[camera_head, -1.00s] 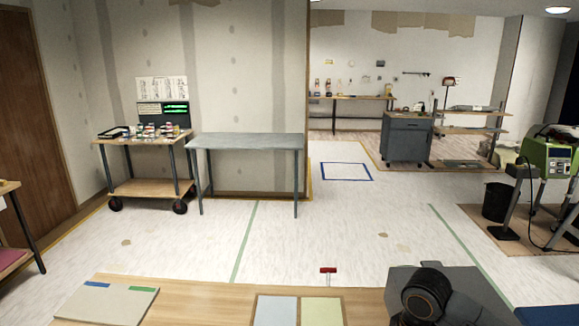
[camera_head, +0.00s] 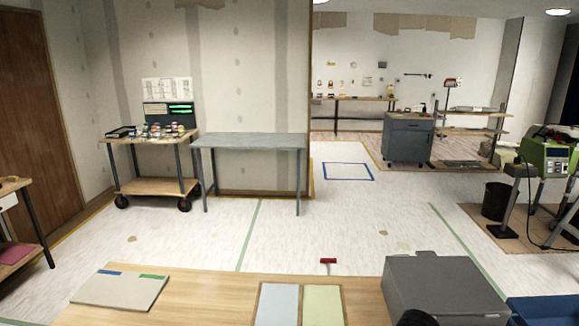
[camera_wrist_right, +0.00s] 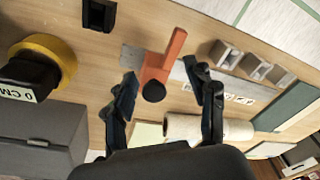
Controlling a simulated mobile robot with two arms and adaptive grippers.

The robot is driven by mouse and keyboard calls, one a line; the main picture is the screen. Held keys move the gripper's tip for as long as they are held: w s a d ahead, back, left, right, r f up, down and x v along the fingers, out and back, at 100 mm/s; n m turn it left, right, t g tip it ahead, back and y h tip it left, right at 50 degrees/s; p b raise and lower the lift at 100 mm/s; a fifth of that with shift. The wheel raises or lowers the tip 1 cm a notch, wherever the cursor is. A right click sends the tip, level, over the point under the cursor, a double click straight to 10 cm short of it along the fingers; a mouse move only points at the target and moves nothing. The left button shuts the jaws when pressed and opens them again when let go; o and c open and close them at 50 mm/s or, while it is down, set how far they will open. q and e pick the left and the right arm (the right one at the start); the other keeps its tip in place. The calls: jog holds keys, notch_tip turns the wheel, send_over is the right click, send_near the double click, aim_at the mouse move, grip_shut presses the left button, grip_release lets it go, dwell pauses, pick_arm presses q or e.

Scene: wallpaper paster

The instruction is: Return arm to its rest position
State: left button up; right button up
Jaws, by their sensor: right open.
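My right gripper (camera_wrist_right: 161,72) is open in the right wrist view, with its two dark fingers apart. It is above a wooden table top (camera_wrist_right: 100,65). A tool with an orange handle (camera_wrist_right: 172,50) shows between and beyond the fingertips; I see no grip on it. The right gripper itself is not visible in the head view. My left gripper is in neither view.
A pale roll (camera_wrist_right: 208,128) lies beside the right finger. A black-and-yellow round object (camera_wrist_right: 38,65) is at left. The work table (camera_head: 225,290) bears a board with blue and green tape (camera_head: 120,288) and two coloured sheets (camera_head: 322,305). Open floor (camera_head: 330,225) lies beyond.

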jog(key=s+a+f+m+t+y, duration=0.1)
jog(key=s+a+f, duration=0.15)
jog(key=s, duration=0.25)
jog(key=s+a+f+t+y, duration=0.1)
jog(key=s+a+f, duration=0.1)
jog(key=s+a, duration=0.15)
jog(key=s+d+m+h, duration=0.3)
jog(key=s+d, duration=0.6)
jog(key=s, duration=0.1)
notch_tip(320, 180, down, 27)
jog(key=s, duration=0.1)
jog(key=s+d+f+g, duration=0.1)
jog(key=s+d+f, duration=0.2)
jog(key=s+f, duration=1.3)
jog(key=shift+s+f+g, duration=0.15)
jog(key=shift+s+g, duration=0.25)
jog(key=shift+s, duration=0.2)
